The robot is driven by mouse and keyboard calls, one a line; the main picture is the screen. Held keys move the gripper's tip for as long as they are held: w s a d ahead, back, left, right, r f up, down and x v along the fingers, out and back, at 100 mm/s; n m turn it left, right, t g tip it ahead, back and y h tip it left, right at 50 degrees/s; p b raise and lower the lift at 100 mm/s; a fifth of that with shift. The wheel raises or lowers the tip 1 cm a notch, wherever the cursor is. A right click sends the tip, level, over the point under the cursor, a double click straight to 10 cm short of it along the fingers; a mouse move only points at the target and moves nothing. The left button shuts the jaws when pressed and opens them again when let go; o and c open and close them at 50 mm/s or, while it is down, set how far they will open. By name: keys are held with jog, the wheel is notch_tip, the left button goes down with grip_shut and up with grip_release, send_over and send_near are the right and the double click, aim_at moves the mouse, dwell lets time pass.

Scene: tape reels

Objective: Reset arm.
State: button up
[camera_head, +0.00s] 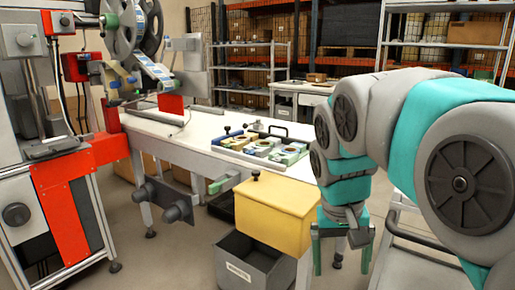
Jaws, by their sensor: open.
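My gripper (341,264) hangs down at the end of my grey and teal arm, right of the yellow box (277,212). Its two teal fingers are apart, and I see nothing held between them. The gripper is below the level of the tabletop in the picture, close to the table's near right corner. Whether it touches the box or the table I cannot tell. My arm fills the right side of the view and hides part of the table's right end.
A white table (190,133) carries several tape reels (262,146) in a holder. A grey bin (252,268) stands below the yellow box. A red and grey machine with a large reel (127,30) stands at left. Shelves (447,33) line the back. Floor shows at front left.

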jog(key=s+f+g, duration=0.1)
jog(key=s+f, duration=0.5)
jog(key=s, duration=0.3)
jog(key=s+f+n+g+y, duration=0.1)
jog(key=s+f, duration=0.6)
jog(key=s, duration=0.3)
jog(key=shift+a+f+y, duration=0.2)
jog(key=shift+y, duration=0.1)
